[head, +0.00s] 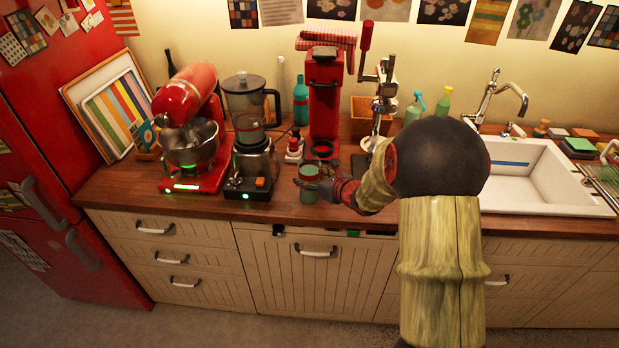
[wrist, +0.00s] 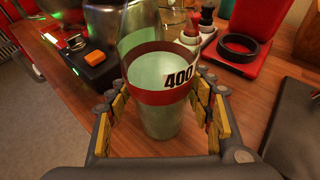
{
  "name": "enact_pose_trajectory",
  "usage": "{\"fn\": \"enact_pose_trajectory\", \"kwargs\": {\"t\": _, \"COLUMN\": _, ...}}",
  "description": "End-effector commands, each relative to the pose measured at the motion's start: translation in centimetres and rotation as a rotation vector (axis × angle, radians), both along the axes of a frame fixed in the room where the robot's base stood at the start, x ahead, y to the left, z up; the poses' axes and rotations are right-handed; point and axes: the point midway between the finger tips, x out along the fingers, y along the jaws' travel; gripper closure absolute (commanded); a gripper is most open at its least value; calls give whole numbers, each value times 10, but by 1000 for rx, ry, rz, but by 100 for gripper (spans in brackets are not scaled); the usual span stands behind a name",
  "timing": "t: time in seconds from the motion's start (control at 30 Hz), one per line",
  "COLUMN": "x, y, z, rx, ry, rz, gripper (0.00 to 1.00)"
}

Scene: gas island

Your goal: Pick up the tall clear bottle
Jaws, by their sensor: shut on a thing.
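The tall clear bottle (wrist: 160,92) stands upright between the fingers of my gripper (wrist: 165,100) in the wrist view. It is see-through, with a red band, a dark band and a black "400" on its side. My gripper is shut on it, with yellow pads on both sides. In the head view the bottle (head: 309,190) is small, at the counter's front part, and my gripper (head: 322,188) reaches it from the right. Whether its base touches the counter is hard to tell.
A blender (head: 253,150) and a red stand mixer (head: 190,130) stand to the left. A red coffee machine (head: 325,100) stands behind the bottle. The wooden counter (head: 120,190) has free room at its front left. A white sink (head: 545,185) is at the right.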

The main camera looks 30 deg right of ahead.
Motion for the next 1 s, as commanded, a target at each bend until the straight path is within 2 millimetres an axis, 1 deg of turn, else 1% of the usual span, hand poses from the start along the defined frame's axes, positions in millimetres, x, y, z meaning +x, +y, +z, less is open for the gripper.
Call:
{"fn": "enact_pose_trajectory", "kwargs": {"t": 0.07, "x": 0, "y": 0, "z": 0, "rx": 0, "ry": 0, "rz": 0, "gripper": 67}}
{"fn": "enact_pose_trajectory", "kwargs": {"t": 0.63, "x": 0, "y": 0, "z": 0, "rx": 0, "ry": 0, "rz": 0, "gripper": 99}}
{"fn": "enact_pose_trajectory", "kwargs": {"t": 0.87, "x": 1, "y": 0, "z": 3, "rx": 0, "ry": -4, "rz": 0, "gripper": 99}}
{"fn": "enact_pose_trajectory", "kwargs": {"t": 1.0, "x": 1, "y": 0, "z": 13, "rx": -2, "ry": -5, "rz": 0, "gripper": 99}}
